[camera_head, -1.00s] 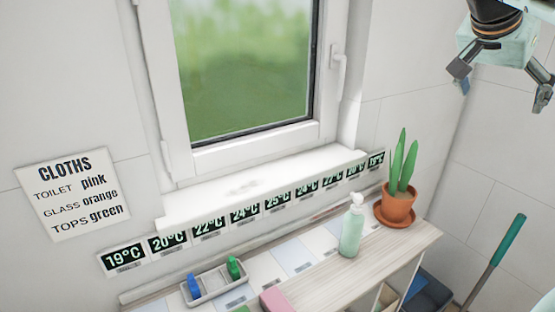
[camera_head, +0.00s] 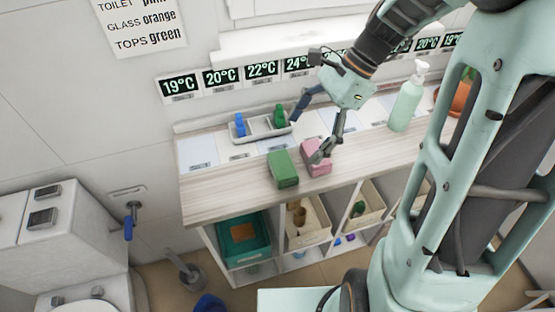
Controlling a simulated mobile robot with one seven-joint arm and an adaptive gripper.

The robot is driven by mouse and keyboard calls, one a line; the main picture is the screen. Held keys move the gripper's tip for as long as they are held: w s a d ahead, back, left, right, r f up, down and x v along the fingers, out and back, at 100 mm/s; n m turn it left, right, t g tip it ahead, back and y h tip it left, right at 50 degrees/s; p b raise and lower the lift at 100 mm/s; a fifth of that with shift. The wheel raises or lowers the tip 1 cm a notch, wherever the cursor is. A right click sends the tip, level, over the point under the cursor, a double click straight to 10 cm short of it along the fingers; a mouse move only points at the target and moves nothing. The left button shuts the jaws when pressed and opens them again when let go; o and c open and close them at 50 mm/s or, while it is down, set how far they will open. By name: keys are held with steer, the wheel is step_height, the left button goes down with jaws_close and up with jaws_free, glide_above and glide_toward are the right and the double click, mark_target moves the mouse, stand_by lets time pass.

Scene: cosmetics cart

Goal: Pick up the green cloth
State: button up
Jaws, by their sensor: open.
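The green cloth (camera_head: 283,167) looks like a folded green block. It lies on the front part of the wooden counter (camera_head: 222,193), left of a folded pink cloth (camera_head: 314,170). My gripper (camera_head: 307,138) is open with its fingers spread, above the counter and behind and to the right of the green cloth. One finger overlaps the pink cloth in the picture; I cannot tell whether it touches it.
A small tray (camera_head: 250,137) with a blue and a green item stands behind the cloths. A soap bottle (camera_head: 407,98) and a potted plant (camera_head: 464,92) stand to the right. Cubbies with bins (camera_head: 244,238) lie below. The counter's left end is clear.

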mark_target(285, 163)
steer(key=x, duration=1)
steer(key=shift+w+d+f+b, duration=0.1)
steer(key=shift+f+b, duration=0.15)
steer(key=shift+b, duration=0.1)
steer(key=shift+c, duration=0.3)
steer(key=c, duration=1.2)
steer(key=shift+r, duration=0.1)
